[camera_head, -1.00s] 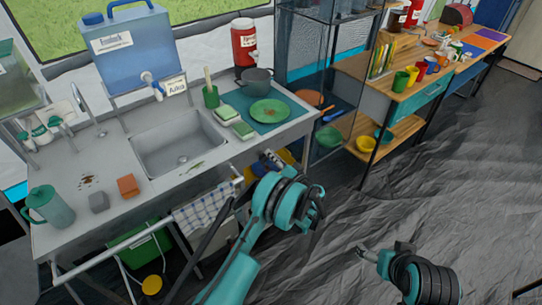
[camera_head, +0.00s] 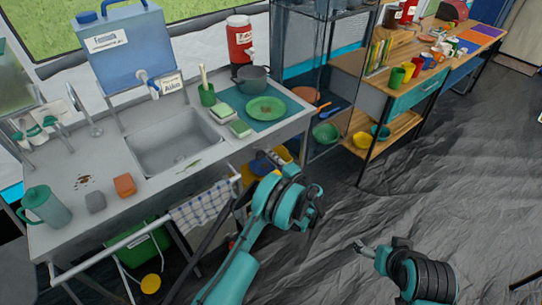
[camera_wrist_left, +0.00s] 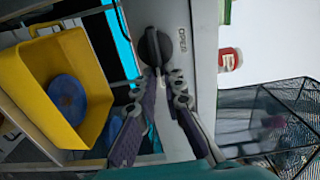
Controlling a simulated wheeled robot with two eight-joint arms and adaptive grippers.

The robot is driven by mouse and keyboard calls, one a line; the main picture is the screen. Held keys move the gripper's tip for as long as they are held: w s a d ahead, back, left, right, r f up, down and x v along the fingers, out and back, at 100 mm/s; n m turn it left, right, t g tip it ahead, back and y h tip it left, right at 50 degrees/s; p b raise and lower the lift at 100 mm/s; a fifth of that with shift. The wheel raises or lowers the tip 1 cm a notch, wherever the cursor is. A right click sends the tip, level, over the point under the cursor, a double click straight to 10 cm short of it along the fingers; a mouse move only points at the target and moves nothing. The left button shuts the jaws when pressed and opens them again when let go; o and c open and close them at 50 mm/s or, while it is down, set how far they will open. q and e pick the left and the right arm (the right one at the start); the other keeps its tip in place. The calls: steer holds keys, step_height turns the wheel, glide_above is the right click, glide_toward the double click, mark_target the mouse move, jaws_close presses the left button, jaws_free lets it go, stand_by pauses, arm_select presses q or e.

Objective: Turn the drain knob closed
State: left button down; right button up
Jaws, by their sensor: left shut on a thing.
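The drain knob (camera_wrist_left: 154,48) is a dark round knob with a lever handle, on a pale panel next to the printed word OPEN in the left wrist view. Its handle points down the picture, between the fingers. My left gripper (camera_wrist_left: 162,75) is shut on the handle, one finger on each side. In the head view the knob cannot be made out, and my left arm reaches below the front of the sink counter (camera_head: 222,165). My right gripper (camera_head: 365,248) hangs over the dark floor, well away from the counter; its fingers are too small to read.
A yellow bin (camera_wrist_left: 38,72) holding a blue round thing (camera_wrist_left: 66,97) is close beside my left gripper. A black mesh rack (camera_wrist_left: 285,115) is at the right of that view. A checked towel (camera_head: 200,207) hangs at the counter front. The floor (camera_head: 440,180) at right is clear.

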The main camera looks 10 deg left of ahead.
arm_select(q)
steer(key=shift+s+a+f, duration=0.1)
steer(key=shift+s+a, duration=0.05)
steer(key=shift+a, duration=0.2)
steer(key=c, duration=1.6)
jaws_free()
steer(key=shift+a, duration=0.1)
steer(key=v, duration=1.2)
steer(key=shift+d, duration=0.2)
